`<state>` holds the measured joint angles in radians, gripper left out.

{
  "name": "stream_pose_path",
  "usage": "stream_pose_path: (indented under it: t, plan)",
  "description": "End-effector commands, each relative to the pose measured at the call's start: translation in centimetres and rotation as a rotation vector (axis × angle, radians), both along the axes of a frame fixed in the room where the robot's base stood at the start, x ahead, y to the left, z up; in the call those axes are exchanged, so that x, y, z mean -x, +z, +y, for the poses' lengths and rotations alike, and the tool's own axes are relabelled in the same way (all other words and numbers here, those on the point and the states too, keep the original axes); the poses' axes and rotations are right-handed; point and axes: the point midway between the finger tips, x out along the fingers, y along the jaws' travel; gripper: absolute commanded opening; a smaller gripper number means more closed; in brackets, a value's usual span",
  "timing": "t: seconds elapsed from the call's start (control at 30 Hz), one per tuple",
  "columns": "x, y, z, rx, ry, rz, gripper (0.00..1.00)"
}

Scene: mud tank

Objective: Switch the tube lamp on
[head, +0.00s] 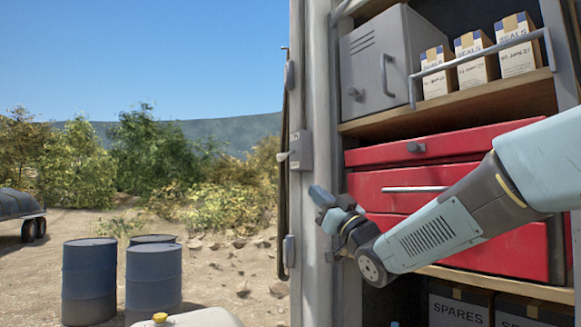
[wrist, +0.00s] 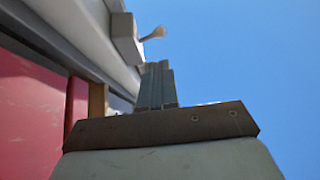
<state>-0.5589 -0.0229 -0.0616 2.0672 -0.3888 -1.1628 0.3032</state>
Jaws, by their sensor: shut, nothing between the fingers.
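A grey switch box (head: 301,150) is mounted on the pale upright post at the edge of the cabinet. A small pale lever (head: 283,156) sticks out of its left side, tipped slightly down. In the wrist view the box (wrist: 127,38) and its lever (wrist: 153,33) show just beyond my fingertips. My gripper (head: 322,196) is shut and empty, below and to the right of the box in the head view, apart from the lever. The shut fingers (wrist: 155,85) also show in the wrist view. A thin dark vertical strip (head: 284,215) beside the post may be the tube lamp; I cannot tell whether it is lit.
Behind my arm stand red drawers (head: 420,150) with handles. Above are a grey metal case (head: 375,65) and several seal boxes (head: 475,60) behind a rail. Blue drums (head: 90,280) and a pale can (head: 200,318) stand left.

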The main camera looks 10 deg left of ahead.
Motion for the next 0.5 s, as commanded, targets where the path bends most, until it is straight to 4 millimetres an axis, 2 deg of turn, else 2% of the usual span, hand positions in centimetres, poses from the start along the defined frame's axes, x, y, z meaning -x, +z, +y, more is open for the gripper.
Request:
stream_pose_path:
  t: [0.17, 0.5]
  plan:
    - [-0.7, 0.7, 0.7, 0.001, -0.002, -0.001, 0.00]
    - [-3.5, 4.0, 4.4, 0.000, -0.003, -0.001, 0.00]
